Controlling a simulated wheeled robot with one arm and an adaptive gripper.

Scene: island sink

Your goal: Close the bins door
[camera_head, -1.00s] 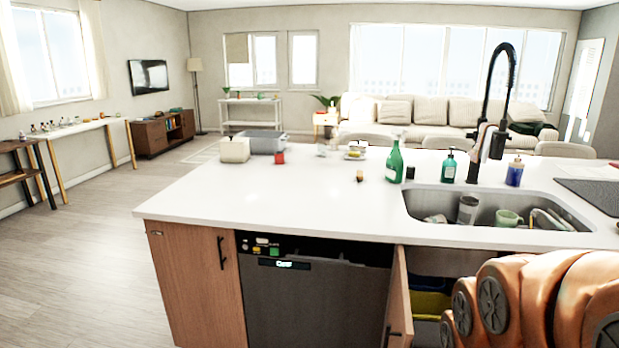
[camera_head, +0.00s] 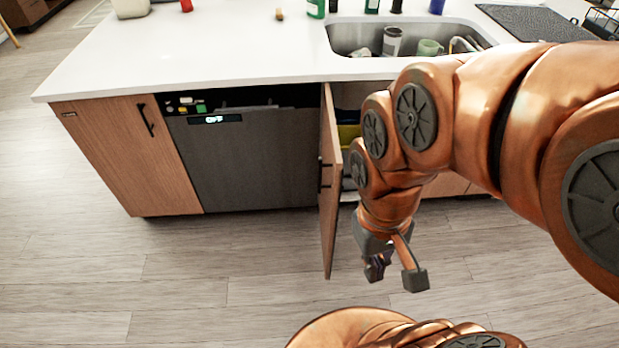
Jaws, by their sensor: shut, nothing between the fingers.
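The bins door (camera_head: 329,200) is a wooden cabinet door under the counter. It stands open, swung out toward me and seen nearly edge-on, with a dark handle (camera_head: 323,172) on its left face. A yellow bin (camera_head: 347,133) shows in the opening behind it, and my arm hides most of that opening. My gripper (camera_head: 396,276) points down just right of the door, on its inner side, low in front of the cabinet. It is shut and empty, with a visible gap between it and the door.
A dishwasher (camera_head: 240,160) with a dark grey front is left of the door. The white countertop (camera_head: 200,60) and the sink (camera_head: 350,38) are above. The wooden floor (camera_head: 180,280) in front is clear on the left.

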